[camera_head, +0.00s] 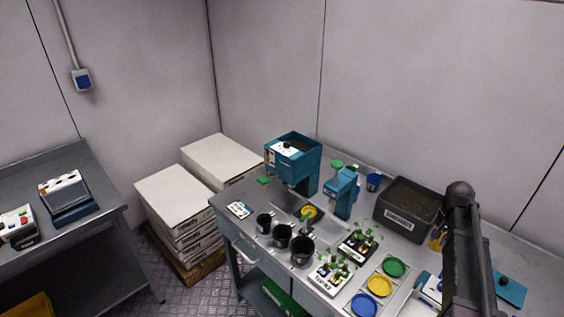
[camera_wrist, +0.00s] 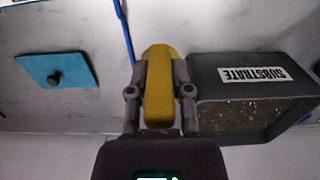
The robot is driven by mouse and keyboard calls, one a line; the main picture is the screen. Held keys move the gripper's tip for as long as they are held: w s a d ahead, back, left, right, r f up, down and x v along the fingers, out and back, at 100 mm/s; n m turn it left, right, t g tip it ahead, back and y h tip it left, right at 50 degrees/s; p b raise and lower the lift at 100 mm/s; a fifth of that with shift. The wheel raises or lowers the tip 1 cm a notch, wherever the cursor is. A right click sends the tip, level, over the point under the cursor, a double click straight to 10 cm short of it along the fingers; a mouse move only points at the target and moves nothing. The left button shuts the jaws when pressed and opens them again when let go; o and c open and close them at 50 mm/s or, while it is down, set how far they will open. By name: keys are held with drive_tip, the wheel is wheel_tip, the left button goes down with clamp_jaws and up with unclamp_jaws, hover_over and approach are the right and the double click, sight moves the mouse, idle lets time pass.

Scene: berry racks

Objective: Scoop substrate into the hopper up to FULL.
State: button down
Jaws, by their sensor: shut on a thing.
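My gripper (camera_wrist: 159,88) is shut on a yellow scoop (camera_wrist: 158,98), its fingers on either side of the handle. In the head view a bit of yellow shows left of my arm, seemingly the same scoop (camera_head: 437,240). The dark grey bin labelled SUBSTRATE (camera_wrist: 204,92) lies just right of the scoop in the wrist view and holds brown substrate (camera_wrist: 245,115). The bin also shows in the head view (camera_head: 394,224). The blue hopper (camera_head: 305,165) stands at the table's back left; its top is open with dark contents, and its fill mark is not readable.
A smaller blue device (camera_head: 343,193) stands between hopper and bin. Black pots (camera_head: 282,236), plant trays (camera_head: 357,246) and coloured dishes (camera_head: 379,285) fill the table front. A blue plate with a black knob (camera_wrist: 57,70) lies on the table left of the scoop in the wrist view.

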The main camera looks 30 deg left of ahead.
drive_tip(key=shift+r, duration=0.1)
wheel_tip(320, 180, up, 5)
drive_tip(key=p, duration=0.5)
drive_tip(key=shift+s, duration=0.1)
idle(0.4)
